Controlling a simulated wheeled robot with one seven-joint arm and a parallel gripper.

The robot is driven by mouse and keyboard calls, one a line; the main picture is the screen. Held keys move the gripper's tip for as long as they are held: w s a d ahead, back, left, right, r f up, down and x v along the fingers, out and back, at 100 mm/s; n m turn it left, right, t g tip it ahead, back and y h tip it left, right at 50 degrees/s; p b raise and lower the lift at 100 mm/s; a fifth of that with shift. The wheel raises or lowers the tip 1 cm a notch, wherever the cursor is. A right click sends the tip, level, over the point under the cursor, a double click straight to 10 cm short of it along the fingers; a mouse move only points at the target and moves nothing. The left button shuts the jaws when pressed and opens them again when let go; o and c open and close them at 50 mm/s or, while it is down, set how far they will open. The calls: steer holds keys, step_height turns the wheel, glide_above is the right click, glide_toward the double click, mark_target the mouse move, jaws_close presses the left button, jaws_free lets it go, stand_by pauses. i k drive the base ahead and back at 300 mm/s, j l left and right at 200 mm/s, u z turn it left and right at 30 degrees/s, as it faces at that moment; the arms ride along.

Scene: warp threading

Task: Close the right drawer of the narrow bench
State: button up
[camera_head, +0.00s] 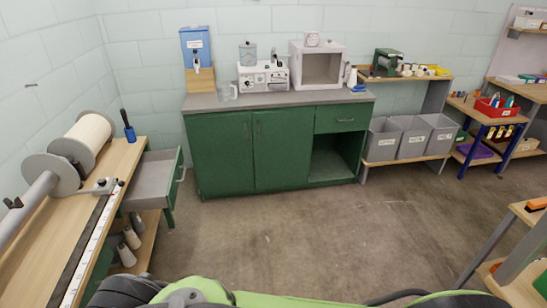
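The narrow bench (128,150) stands at the left with a light wooden top. A drawer (148,178) is pulled out from its right end, towards the green cabinet. The drawer has a grey inside, which looks empty, and a green front (173,186) with a pale handle (182,172) facing right. My gripper is not in view; only dark and green parts of my own body show along the bottom edge.
A large spool (90,132) and a long ruler lie on the bench top. Cones (128,250) stand on its lower shelf. A green cabinet (255,150) stands against the back wall. The floor (290,240) between is clear. Wooden shelving stands at the right.

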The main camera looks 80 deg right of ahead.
mark_target(153, 183)
steer(key=k+l+z, duration=0.15)
steer(key=l+z, duration=1.3)
steer(key=k+j, duration=0.05)
steer(key=j, duration=0.05)
